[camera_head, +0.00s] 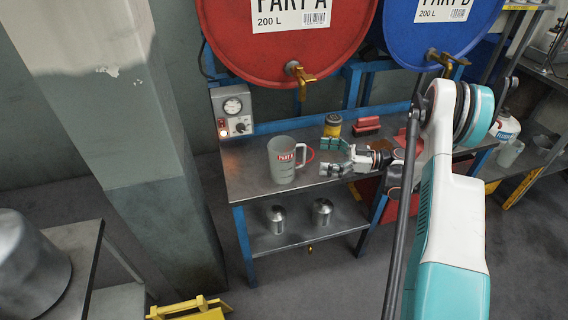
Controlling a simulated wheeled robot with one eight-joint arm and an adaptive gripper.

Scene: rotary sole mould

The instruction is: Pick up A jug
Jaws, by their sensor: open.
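The jug (282,161) is a translucent grey measuring jug with a red label reading PART A. It stands upright on the metal workbench (246,186), near its left end, with its handle on the right side. My gripper (324,156) is open and empty, just right of the jug. Its teal-tipped fingers point left toward the handle, one farther back and one nearer the front. A small gap seems to lie between the fingers and the handle.
A yellow-labelled tin (332,125) and a red block (366,124) stand behind my gripper. A control box with a gauge (234,112) is at the back left. A red drum (270,40) and a blue drum (430,35) with brass taps hang above. Two metal canisters (322,213) are on the lower shelf.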

